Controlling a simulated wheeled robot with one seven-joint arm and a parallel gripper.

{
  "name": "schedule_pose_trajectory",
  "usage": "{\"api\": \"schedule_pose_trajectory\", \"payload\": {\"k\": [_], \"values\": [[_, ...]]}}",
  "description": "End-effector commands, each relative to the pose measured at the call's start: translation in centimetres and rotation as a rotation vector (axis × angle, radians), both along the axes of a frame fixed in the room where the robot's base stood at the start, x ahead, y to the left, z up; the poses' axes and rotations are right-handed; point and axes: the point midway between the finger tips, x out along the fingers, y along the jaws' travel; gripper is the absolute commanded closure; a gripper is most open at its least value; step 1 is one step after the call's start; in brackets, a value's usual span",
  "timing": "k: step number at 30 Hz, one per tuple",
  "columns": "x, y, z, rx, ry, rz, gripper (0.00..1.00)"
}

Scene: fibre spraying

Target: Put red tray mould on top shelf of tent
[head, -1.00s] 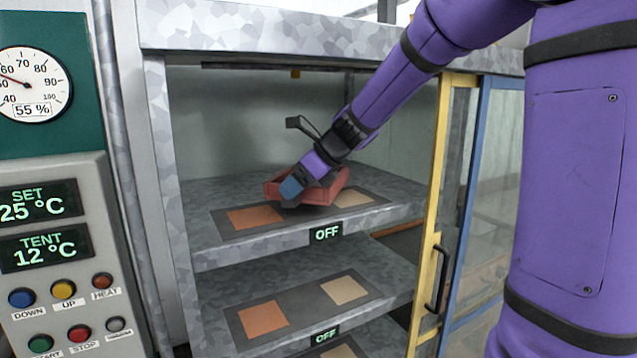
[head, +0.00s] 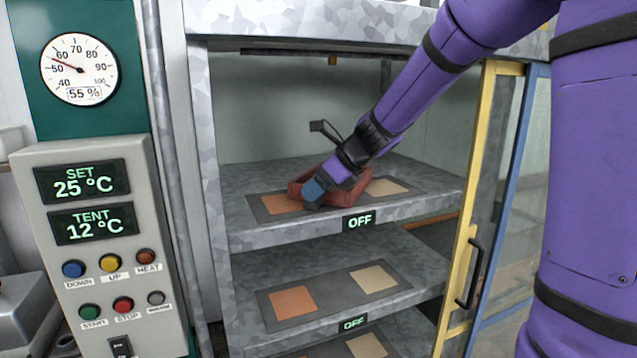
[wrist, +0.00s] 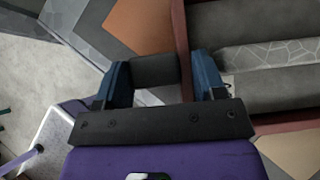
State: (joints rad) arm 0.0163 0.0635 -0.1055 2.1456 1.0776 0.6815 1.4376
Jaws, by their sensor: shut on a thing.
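The red tray mould (head: 345,193) is at the top shelf (head: 240,218) of the tent, over the dark mat with an orange and a beige square. My gripper (head: 314,192) is shut on the mould's near left side, and its blue fingertips hide part of it. In the wrist view the mould's red rim (wrist: 181,40) runs beside the fingers (wrist: 160,80), with grey inner surfaces to the right. I cannot tell whether the mould rests fully on the shelf or is slightly above it.
A lower shelf (head: 245,305) has a similar mat and an "OFF" display. The yellow-framed sliding door (head: 470,215) stands to the right of the opening. A control panel (head: 100,215) reading SET 25 °C and TENT 12 °C is at left. My arm crosses the upper right.

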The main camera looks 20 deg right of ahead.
Motion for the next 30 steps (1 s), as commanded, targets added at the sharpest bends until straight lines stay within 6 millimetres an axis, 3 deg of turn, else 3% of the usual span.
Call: {"api": "schedule_pose_trajectory", "payload": {"k": [1,2,5,17,30], "values": [[0.0,0.0,0.0,0.001,0.001,-0.001,0.85],[-0.1,0.0,-0.2,0.003,0.006,-0.002,0.34],[-0.1,0.0,-0.2,0.003,0.006,-0.002,0.11],[-0.5,-0.5,0.7,0.003,0.001,-0.003,0.11],[-4.6,-4.5,6.3,0.002,0.000,-0.003,0.11]]}}
